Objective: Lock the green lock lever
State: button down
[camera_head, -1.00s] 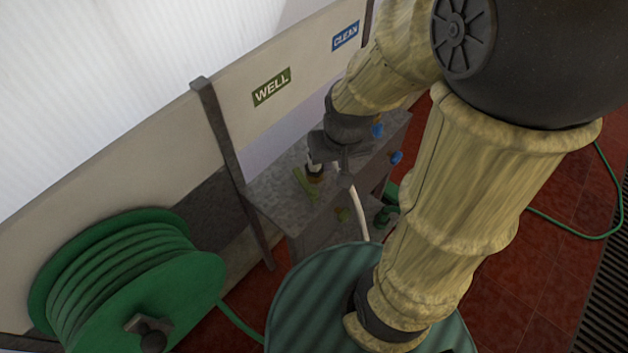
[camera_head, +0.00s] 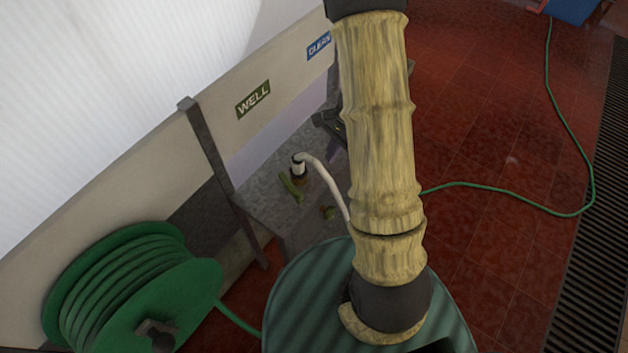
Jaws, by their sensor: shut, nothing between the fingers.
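The green lever (camera_head: 291,187) lies low against the grey bench top (camera_head: 262,184), beside a dark collar with a brass-coloured base. A white hose (camera_head: 328,181) rises from a fitting (camera_head: 298,166) on that collar and bends down to the right. A second, smaller green handle (camera_head: 327,212) shows at the bench's front edge. My gripper (camera_head: 327,123) is partly visible as a dark shape behind my arm, above and right of the fitting. It is shut and empty, apart from the lever. Its fingertips are mostly hidden.
A green hose reel (camera_head: 120,285) stands at lower left. A dark post (camera_head: 213,165) rises beside the bench. The wall carries a WELL sign (camera_head: 253,99) and a CLEAN sign (camera_head: 319,45). A green hose (camera_head: 500,190) crosses the open red floor at right.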

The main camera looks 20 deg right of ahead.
aim_at(290, 185)
jog(key=shift+w+d+f+m, duration=0.3)
jog(key=shift+f+m, duration=0.2)
jog(key=shift+m, duration=0.1)
jog(key=s+a+f+p, duration=0.2)
jog(key=a+f+p, duration=0.3)
jog(key=a+f, duration=0.2)
jog(key=shift+d+x, duration=0.2)
jog(key=shift+x, duration=0.9)
